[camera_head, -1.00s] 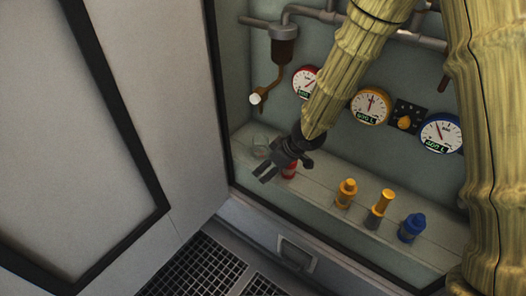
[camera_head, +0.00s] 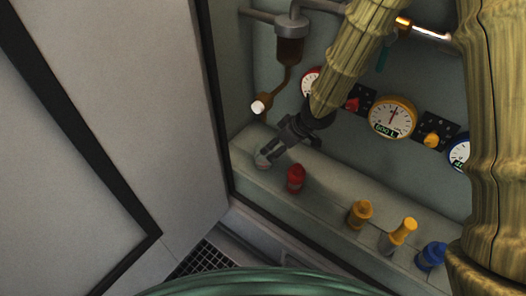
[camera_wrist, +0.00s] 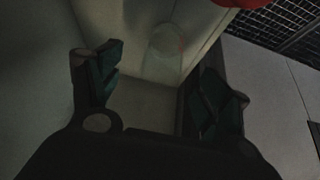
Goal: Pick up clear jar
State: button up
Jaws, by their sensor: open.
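The clear jar (camera_head: 262,161) stands at the left end of the pale ledge, under the brown pipe outlet. It is see-through and faint, partly covered by my gripper in the head view. My gripper (camera_head: 289,152) is open and empty beside it, with one finger over or very near the jar; I cannot tell if they touch. In the wrist view the jar (camera_wrist: 166,42) is a faint round outline ahead, between and beyond the two dark fingers (camera_wrist: 160,85).
A red bottle (camera_head: 295,179) stands just right of the jar; its red also shows in the wrist view (camera_wrist: 240,3). Two yellow-topped containers (camera_head: 360,213) (camera_head: 399,237) and a blue one (camera_head: 431,256) stand farther right. The white-tipped pipe outlet (camera_head: 262,105) hangs above. A pale door panel (camera_head: 170,120) is left.

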aim_at(259, 153)
jog(key=a+f, duration=0.1)
jog(key=f, duration=0.1)
jog(key=w+a+f+b, duration=0.1)
jog(key=a+f, duration=0.1)
jog(key=shift+w+a, duration=0.2)
jog(key=shift+a, duration=0.1)
jog(key=shift+w+b+x, duration=0.1)
jog(key=shift+b+x, duration=0.25)
jog(key=shift+x, duration=1)
jog(key=shift+w+b+x, duration=0.15)
jog(key=shift+b+x, duration=0.2)
jog(key=shift+x, duration=1.05)
jog(key=shift+r, duration=0.2)
jog(key=c, duration=1.2)
jog(key=shift+s, duration=0.1)
